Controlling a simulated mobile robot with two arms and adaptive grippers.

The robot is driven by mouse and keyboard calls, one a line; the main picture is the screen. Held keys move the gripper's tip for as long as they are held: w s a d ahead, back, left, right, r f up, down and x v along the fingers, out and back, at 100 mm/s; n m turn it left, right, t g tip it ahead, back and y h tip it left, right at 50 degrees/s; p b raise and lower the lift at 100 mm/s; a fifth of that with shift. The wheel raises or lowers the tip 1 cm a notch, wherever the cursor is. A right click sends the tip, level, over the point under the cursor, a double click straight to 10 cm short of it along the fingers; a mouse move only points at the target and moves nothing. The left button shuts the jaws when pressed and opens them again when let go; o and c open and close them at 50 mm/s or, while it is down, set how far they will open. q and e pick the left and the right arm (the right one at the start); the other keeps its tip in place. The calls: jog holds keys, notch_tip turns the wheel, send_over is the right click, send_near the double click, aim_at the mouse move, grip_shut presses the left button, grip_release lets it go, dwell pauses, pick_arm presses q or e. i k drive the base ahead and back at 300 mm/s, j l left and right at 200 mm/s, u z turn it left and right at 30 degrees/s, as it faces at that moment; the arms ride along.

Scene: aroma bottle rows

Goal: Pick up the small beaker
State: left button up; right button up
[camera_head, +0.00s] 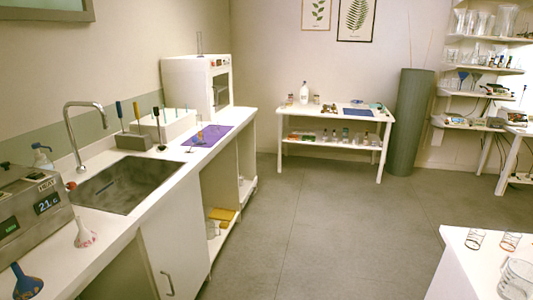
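Several clear glass vessels stand on a white table (455,275) at the bottom right. A large clear beaker (518,278) is cut by the right edge of the view. Behind it are two smaller glass vessels, one with dark marks (475,238) and one with orange marks (511,241). Either may be the small beaker; I cannot tell which at this size. More glassware (480,22) stands on the far right wall shelves. Neither of my grippers is in view.
A white two-level table (330,115) and a grey-green column (408,122) stand at the back. The grey floor between is clear.

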aim_at(214, 124)
jog(key=i+j+z, duration=0.2)
jog(key=i, duration=1.75)
jog(key=i+u, duration=0.15)
jog(key=i, duration=0.5)
jog(key=i+u, duration=0.2)
jog(key=i, duration=0.45)
jog(key=i+l+u, duration=0.15)
jog(key=i, duration=0.45)
